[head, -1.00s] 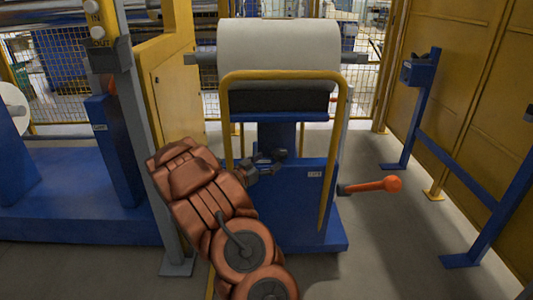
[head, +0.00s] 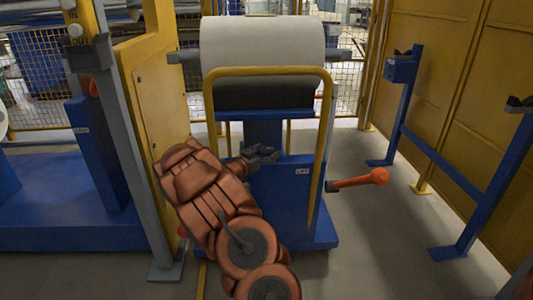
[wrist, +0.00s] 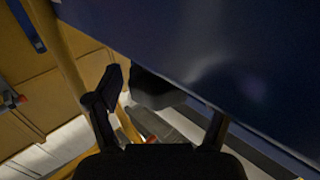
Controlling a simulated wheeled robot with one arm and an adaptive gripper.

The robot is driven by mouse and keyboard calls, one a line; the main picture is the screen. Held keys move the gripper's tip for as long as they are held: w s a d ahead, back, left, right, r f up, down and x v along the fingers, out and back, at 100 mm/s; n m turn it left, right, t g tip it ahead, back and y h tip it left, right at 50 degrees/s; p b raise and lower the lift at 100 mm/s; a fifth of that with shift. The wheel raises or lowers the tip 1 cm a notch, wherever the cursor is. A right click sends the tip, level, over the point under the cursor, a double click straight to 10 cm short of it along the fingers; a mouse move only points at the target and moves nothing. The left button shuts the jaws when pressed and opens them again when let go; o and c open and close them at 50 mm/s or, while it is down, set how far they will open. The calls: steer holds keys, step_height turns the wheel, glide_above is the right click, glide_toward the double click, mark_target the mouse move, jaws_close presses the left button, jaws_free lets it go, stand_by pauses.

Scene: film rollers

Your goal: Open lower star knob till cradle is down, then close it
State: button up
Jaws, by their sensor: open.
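The blue lift cart (head: 290,205) stands ahead with a yellow hoop handle (head: 268,71). Its dark cradle (head: 262,98) is raised on the blue column and bears a white film roll (head: 262,45). My gripper (head: 264,154) is in front of the cart's blue face, inside the hoop, open and empty. In the wrist view a dark knob-like shape (wrist: 155,90) shows at the blue panel, between my open fingers and closer to the left one. I cannot tell for sure that it is the lower star knob. No star knob is clear in the head view, where my gripper covers that area.
An orange-ended lever (head: 360,181) sticks out to the right of the cart. Blue stands (head: 402,110) and a yellow wall (head: 450,90) are further right. A grey post (head: 130,160) and blue machine base (head: 60,210) are at left. Floor between cart and right stands is clear.

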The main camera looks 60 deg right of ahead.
steer(key=c, duration=1.2)
steer(key=shift+o, duration=0.2)
